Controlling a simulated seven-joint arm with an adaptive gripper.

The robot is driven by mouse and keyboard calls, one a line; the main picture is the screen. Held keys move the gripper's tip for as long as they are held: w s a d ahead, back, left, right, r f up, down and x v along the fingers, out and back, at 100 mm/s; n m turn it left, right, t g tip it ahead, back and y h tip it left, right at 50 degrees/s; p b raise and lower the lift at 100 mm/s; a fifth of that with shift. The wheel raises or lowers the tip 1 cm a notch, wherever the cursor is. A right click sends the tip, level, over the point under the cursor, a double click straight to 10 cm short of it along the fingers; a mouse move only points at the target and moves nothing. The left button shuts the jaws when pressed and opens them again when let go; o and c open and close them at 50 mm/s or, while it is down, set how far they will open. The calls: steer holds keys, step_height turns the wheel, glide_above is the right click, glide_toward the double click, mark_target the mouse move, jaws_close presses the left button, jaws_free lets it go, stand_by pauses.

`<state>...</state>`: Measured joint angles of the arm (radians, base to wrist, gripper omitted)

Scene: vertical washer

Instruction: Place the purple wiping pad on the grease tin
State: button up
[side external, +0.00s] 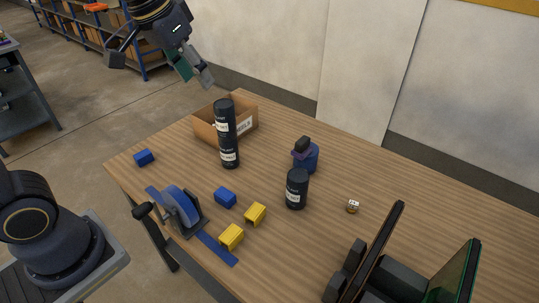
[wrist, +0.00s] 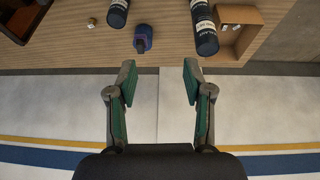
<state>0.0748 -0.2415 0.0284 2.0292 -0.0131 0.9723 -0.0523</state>
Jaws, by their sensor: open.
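A small dark, faintly purple block (side external: 302,144), which looks like the wiping pad, rests on top of a squat blue tin (side external: 311,159), apparently the grease tin. The block looks slightly tilted, and no label on the tin is readable. The blue tin also shows in the wrist view (wrist: 143,35), with a darker part at its near side. My gripper (side external: 158,72) is high at the upper left, beyond the table's far edge and well apart from the tin. In the wrist view its fingers (wrist: 159,70) are spread with nothing between them.
A tall stack of black cans (side external: 228,135) stands before an open cardboard box (side external: 205,128). Another black can (side external: 297,188) stands near the blue tin. Blue and yellow blocks (side external: 231,237), a blue clamp-like fixture (side external: 180,210) and a small die (side external: 352,206) are on the table.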

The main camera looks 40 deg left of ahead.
steer(key=s+a+f+t, duration=0.1)
steer(key=s+f, duration=0.3)
steer(key=s, duration=0.8)
steer(key=shift+s+a+f, duration=0.2)
steer(key=shift+s+a, duration=0.15)
